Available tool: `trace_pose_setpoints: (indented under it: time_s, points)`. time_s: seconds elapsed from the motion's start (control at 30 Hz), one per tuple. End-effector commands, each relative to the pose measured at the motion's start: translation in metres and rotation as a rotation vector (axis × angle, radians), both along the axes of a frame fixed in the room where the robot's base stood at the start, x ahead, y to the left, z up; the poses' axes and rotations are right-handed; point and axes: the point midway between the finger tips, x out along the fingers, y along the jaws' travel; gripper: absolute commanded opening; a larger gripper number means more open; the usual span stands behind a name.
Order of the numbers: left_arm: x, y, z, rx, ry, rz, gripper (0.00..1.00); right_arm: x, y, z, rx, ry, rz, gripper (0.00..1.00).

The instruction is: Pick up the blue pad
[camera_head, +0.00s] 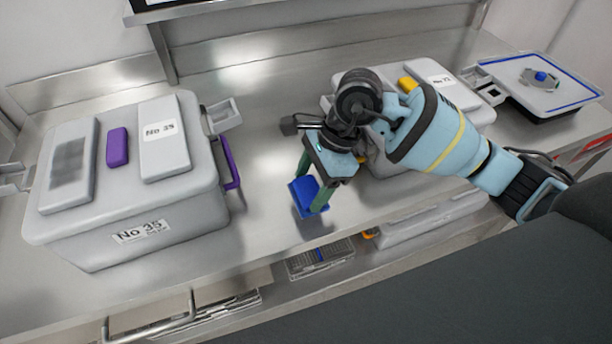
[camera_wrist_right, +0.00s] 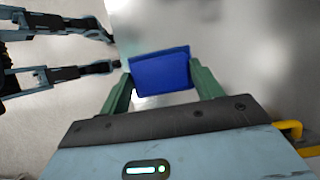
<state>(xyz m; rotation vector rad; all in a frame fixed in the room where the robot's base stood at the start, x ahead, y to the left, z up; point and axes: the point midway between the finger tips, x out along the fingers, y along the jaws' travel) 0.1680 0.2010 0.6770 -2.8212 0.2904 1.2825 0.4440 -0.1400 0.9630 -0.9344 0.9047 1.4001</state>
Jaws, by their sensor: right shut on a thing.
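The blue pad (camera_head: 304,194) is a small flat blue block over the steel counter, in the middle of the head view. My right gripper (camera_head: 313,186) points down from the upper right and its green fingers are shut on the pad. In the right wrist view the pad (camera_wrist_right: 160,71) spans the space between the two green fingertips (camera_wrist_right: 160,84). A dark shadow or reflection shows on the counter just under the pad; I cannot tell how large the gap is.
A grey lidded box (camera_head: 130,215) with a purple latch stands left of the pad. Another grey box (camera_head: 440,75) sits behind my right arm. A blue-edged white tray device (camera_head: 545,100) is at the far right. Bare counter (camera_head: 262,150) lies between the boxes. Wire baskets (camera_head: 318,262) sit below.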

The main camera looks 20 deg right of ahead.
Motion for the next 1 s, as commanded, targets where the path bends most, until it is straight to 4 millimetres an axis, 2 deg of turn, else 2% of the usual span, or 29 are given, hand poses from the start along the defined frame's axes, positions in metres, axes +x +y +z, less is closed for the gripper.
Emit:
trace_pose_setpoints:
  time_s: [0.3, 0.5, 0.7, 1.0]
  points:
    - [-0.004, -0.001, -0.005, -0.002, 0.012, 0.001, 0.36, -0.071, -0.002, 0.006, -0.001, -0.001, 0.003, 0.42]
    - [-0.005, -0.001, -0.009, -0.002, 0.017, 0.002, 0.36, -0.106, -0.003, 0.009, 0.0, 0.0, 0.002, 0.42]
    - [-0.006, -0.001, -0.01, -0.003, 0.019, 0.002, 0.36, -0.125, -0.003, 0.012, 0.0, 0.0, 0.0, 0.42]
    - [-0.006, -0.001, -0.01, -0.003, 0.019, 0.002, 0.36, -0.132, -0.003, 0.013, 0.0, -0.001, -0.002, 0.42]
